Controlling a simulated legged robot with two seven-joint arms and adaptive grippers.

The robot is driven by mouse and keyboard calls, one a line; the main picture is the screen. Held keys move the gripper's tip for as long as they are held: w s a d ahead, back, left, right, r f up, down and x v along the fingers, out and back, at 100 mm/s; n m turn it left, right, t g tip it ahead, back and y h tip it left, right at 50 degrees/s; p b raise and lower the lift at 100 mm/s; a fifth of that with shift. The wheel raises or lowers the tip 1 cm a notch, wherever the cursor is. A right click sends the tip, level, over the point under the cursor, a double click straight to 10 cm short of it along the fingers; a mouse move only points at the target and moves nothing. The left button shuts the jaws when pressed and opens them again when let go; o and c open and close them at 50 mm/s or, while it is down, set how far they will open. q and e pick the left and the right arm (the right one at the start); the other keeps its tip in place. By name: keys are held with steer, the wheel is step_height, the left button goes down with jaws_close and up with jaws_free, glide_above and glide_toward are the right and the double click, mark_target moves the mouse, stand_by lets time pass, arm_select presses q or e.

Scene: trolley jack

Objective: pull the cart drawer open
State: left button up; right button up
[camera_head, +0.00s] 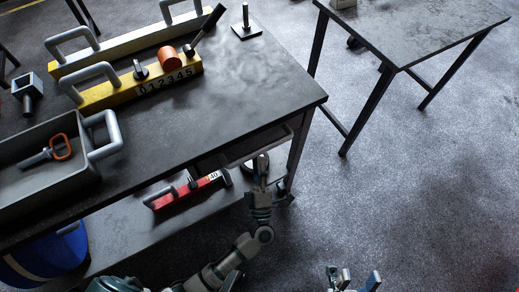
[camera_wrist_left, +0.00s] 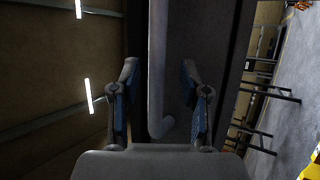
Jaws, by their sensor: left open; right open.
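The cart (camera_head: 270,98) has a dark top, with a drawer (camera_head: 228,154) under its front edge near the right corner. The drawer looks closed. My left gripper (camera_head: 260,166) is at the drawer front, below the top's edge. In the left wrist view, my left gripper (camera_wrist_left: 160,100) is open, with one finger on each side of a grey bar handle (camera_wrist_left: 157,75). The handle stands in front of the dark drawer front (camera_wrist_left: 193,40). I cannot tell whether a finger touches it. My right gripper (camera_head: 354,281) is open and empty at the bottom edge, away from the cart.
A grey tray (camera_head: 85,182), yellow handled bars (camera_head: 108,96) and small metal parts lie on the cart top. A red handled block (camera_head: 182,191) sits on the lower shelf. Another table (camera_head: 425,38) stands at the back right.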

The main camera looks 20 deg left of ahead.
mark_target(261, 152)
arm_select(q)
steer(key=x, duration=0.2)
steer(key=shift+w+a+r, duration=0.1)
steer(key=shift+w+r, duration=0.05)
steer(key=shift+w, duration=0.2)
steer(key=shift+w+r, duration=0.25)
steer(key=shift+w, duration=0.05)
steer(key=shift+w+r, duration=0.15)
steer(key=shift+a, duration=0.1)
jaws_close()
